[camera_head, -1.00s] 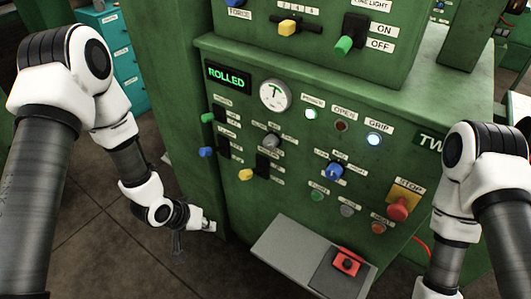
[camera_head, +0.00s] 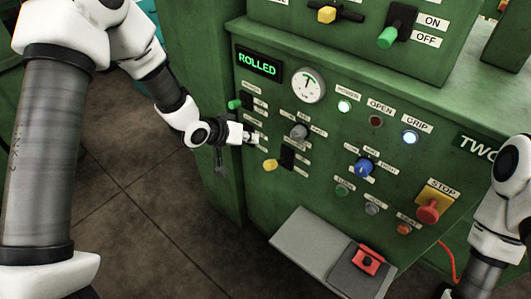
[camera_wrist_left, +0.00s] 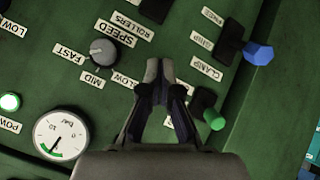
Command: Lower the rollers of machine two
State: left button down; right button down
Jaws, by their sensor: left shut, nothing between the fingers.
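Machine two (camera_head: 400,240) is a green console. Its display (camera_head: 259,65) reads ROLLED in green. On its front are a green-tipped lever (camera_head: 236,103), a yellow-tipped lever (camera_head: 270,165) and a grey knob (camera_head: 299,131). My left gripper (camera_head: 251,138) is shut and empty at the panel, between the green and yellow levers. In the left wrist view its fingertips (camera_wrist_left: 159,70) meet between the grey speed knob (camera_wrist_left: 103,52) and a blue-tipped lever (camera_wrist_left: 258,52). A ROLLERS label (camera_wrist_left: 132,25) is near the top there. Contact with the panel cannot be told. My right gripper is out of view.
A pressure gauge (camera_head: 308,86), a lit GRIP lamp (camera_head: 410,137), a blue selector (camera_head: 364,168) and a red stop button (camera_head: 428,211) are on the panel. A grey ledge (camera_head: 306,243) with a red switch (camera_head: 370,260) juts out below. Floor (camera_head: 140,190) at left is clear.

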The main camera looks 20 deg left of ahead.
aim_at(265, 162)
pick_arm(q)
jog(key=shift+w+d+f+p, duration=0.25)
jog(key=shift+w+d+f, duration=0.25)
jog(key=shift+f, duration=0.75)
jog(key=shift+w+d+f+p, duration=0.3)
jog(key=shift+d+f, duration=0.35)
jog(key=shift+f, duration=0.65)
jog(key=shift+w+d+f+p, duration=0.2)
jog(key=shift+w+d+f, duration=0.3)
jog(key=shift+f, duration=0.75)
jog(key=shift+s+d, duration=0.1)
